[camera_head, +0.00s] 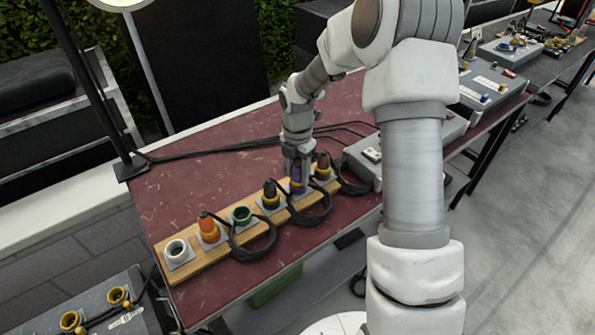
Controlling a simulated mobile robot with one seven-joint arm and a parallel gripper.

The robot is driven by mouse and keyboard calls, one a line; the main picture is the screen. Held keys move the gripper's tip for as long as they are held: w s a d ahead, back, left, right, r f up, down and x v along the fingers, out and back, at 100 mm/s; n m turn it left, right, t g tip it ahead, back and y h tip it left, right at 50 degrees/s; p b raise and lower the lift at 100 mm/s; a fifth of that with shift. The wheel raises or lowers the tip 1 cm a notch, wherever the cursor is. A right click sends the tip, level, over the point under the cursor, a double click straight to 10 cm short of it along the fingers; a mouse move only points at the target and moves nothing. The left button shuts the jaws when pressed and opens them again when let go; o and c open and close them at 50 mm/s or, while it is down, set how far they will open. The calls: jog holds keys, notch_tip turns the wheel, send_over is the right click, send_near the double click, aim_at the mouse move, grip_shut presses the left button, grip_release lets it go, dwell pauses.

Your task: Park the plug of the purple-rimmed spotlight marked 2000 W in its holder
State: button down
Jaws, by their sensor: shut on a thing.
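A wooden board (185,274) on the dark red table carries a row of plug holders. No purple rim or 2000 W marking can be made out; a lamp head (122,3) is cut off at the top edge.
An orange plug (207,225), a black plug (269,193) and a brown plug (322,164) stand on the board. The green holder (241,215) and white holder (178,250) look empty. Black cable coils (254,252) hang at the front. Grey boxes (362,155) stand right.

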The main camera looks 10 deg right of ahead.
aim_at(298, 164)
jog(key=shift+f, duration=0.1)
grip_release()
dwell(0.4)
jog(key=shift+r+p, duration=2.05)
jog(key=shift+r, duration=0.5)
